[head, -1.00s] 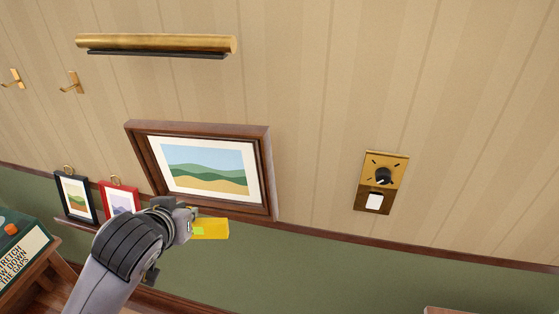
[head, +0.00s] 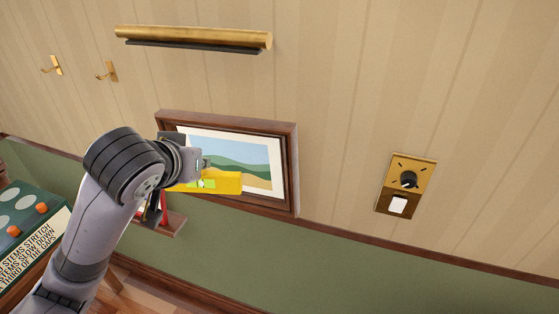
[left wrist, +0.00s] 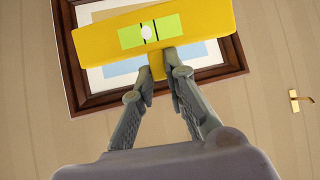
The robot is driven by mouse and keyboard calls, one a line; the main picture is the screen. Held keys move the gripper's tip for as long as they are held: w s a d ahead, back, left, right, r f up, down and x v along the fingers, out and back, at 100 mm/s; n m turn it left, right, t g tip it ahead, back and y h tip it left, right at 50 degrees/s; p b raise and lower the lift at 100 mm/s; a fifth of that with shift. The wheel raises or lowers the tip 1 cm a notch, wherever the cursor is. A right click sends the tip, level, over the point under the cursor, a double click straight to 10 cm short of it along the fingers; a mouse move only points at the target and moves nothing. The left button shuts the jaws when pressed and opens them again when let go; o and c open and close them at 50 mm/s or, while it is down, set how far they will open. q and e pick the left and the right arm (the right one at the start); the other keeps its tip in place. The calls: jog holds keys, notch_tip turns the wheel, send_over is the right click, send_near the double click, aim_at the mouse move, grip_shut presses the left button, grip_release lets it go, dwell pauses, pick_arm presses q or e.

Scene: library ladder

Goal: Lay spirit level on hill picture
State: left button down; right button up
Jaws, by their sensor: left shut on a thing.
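The yellow spirit level (head: 222,182) with a green vial window is held by my left gripper (head: 203,168), in front of the lower left part of the hill picture (head: 245,160). The picture hangs on the wall in a dark wooden frame. In the left wrist view my left gripper (left wrist: 160,78) is shut on a tab of the spirit level (left wrist: 190,30). The level spans most of the hill picture (left wrist: 225,68) there and hides much of it. I cannot tell whether the level touches the frame. My right gripper is not in view.
A brass picture light (head: 195,38) is above the frame. Brass hooks (head: 107,71) are to the left. A brass switch plate (head: 406,185) is on the wall at right. A small shelf (head: 172,222) is below the frame, and a green board (head: 30,225) stands at lower left.

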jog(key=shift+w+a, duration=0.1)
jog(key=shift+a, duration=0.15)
pick_arm(q)
jog(key=shift+w+r+p, duration=0.1)
jog(key=shift+r+p, duration=0.2)
jog(key=w+r+m+t+h+p, duration=0.2)
jog(key=w+r+h+p, duration=0.15)
jog(key=r+p, duration=0.7)
jog(key=shift+w+d+f+b, duration=0.25)
jog(key=shift+w+d+b, duration=0.2)
jog(key=shift+w, duration=0.9)
jog(key=shift+w+d+f+b, duration=0.2)
jog(key=shift+w+d+b, duration=0.3)
jog(key=shift+w, duration=0.85)
jog(key=shift+w+d+f+b, duration=0.3)
jog(key=shift+w+b, duration=0.25)
jog(key=shift+w, duration=0.8)
jog(key=shift+f, duration=0.35)
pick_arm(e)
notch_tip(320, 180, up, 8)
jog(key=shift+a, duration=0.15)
